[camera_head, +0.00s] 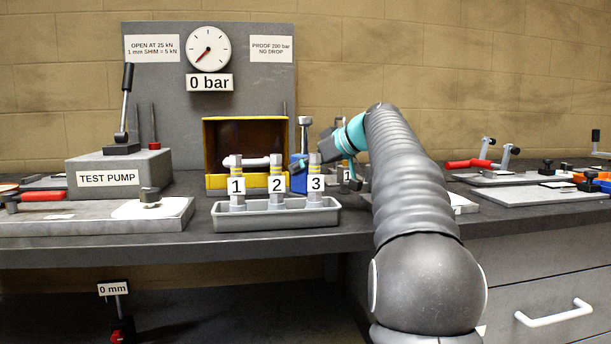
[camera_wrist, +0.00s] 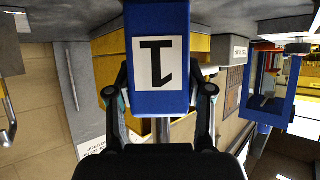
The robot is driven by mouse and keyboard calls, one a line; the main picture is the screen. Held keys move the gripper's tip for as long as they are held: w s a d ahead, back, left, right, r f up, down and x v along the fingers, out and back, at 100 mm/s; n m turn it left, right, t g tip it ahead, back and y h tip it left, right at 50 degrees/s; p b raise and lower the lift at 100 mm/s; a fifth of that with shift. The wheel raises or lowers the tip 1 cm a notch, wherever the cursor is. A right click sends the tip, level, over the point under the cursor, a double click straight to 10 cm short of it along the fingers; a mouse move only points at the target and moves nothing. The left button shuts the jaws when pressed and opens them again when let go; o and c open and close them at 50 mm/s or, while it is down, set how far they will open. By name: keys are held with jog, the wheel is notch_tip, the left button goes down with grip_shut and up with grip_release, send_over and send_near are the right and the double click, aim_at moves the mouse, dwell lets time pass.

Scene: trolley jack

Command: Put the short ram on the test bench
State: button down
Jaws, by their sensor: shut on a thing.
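A blue block-like body (camera_wrist: 157,15), which I take to be the short ram, fills the top middle of the wrist view. It bears a white label with a black mark like an upside-down 1. My gripper (camera_wrist: 157,93) has its fingers on both sides of it. In the head view my teal gripper (camera_head: 322,152) is behind the numbered tray, with blue parts (camera_head: 298,180) and a silver post (camera_head: 305,125) beside it. The test bench has a gauge panel (camera_head: 260,70) and a yellow-edged bay (camera_head: 210,183). My arm and the tray items hide part of this area.
A grey tray (camera_head: 275,220) with upright pieces numbered 1, 2 and 3 stands in front of the bay. The test pump (camera_head: 105,178) is at left. Several tools and plates (camera_head: 520,190) lie at right. My arm covers the middle right.

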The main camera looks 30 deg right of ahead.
jog(key=shift+f, duration=0.45)
jog(key=shift+f, duration=0.15)
jog(key=shift+c, duration=2.2)
grip_release()
jog(key=shift+f, duration=0.1)
jog(key=shift+s+r, duration=0.1)
jog(key=shift+r, duration=0.15)
jog(key=v, duration=1.2)
jog(key=shift+f, duration=0.1)
